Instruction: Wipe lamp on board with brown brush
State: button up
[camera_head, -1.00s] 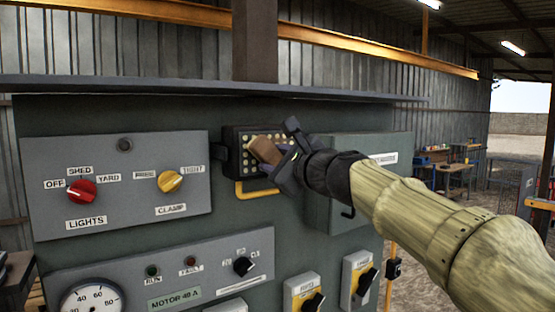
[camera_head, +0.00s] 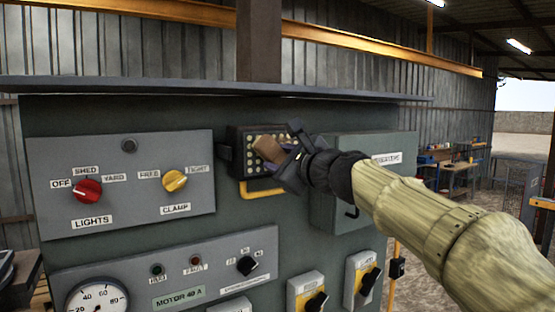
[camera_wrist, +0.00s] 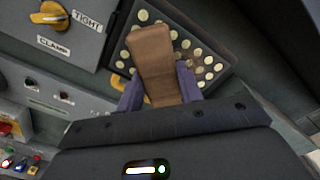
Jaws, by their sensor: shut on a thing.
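The lamp (camera_head: 246,150) is a dark square box on the board, its face covered in several pale round bulbs; it also shows in the wrist view (camera_wrist: 207,60). My gripper (camera_head: 283,160) is in front of the lamp and shut on the brown brush (camera_head: 267,149). In the wrist view the brush (camera_wrist: 153,60) stands out from between the fingers, its far end over the lamp's face. The brush hides part of the bulbs. I cannot tell whether it touches them. The board (camera_head: 120,247) is a grey-green panel.
A yellow bar (camera_head: 262,191) sits below the lamp. A grey box (camera_head: 375,150) is right of it, behind my arm. The clamp knob (camera_head: 175,181) and red lights knob (camera_head: 87,190) are at left. A ledge (camera_head: 200,88) runs above the board.

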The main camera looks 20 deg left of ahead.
jog(key=shift+w+d, duration=1.1)
jog(key=shift+w, duration=0.05)
jog(key=w+d, duration=0.2)
jog(key=w, duration=0.1)
jog(key=shift+d, duration=0.15)
dwell(0.3)
jog(key=shift+s+a, duration=1.25)
jog(key=shift+s, duration=0.25)
jog(key=shift+s+a, duration=1.3)
jog(key=shift+s, duration=0.1)
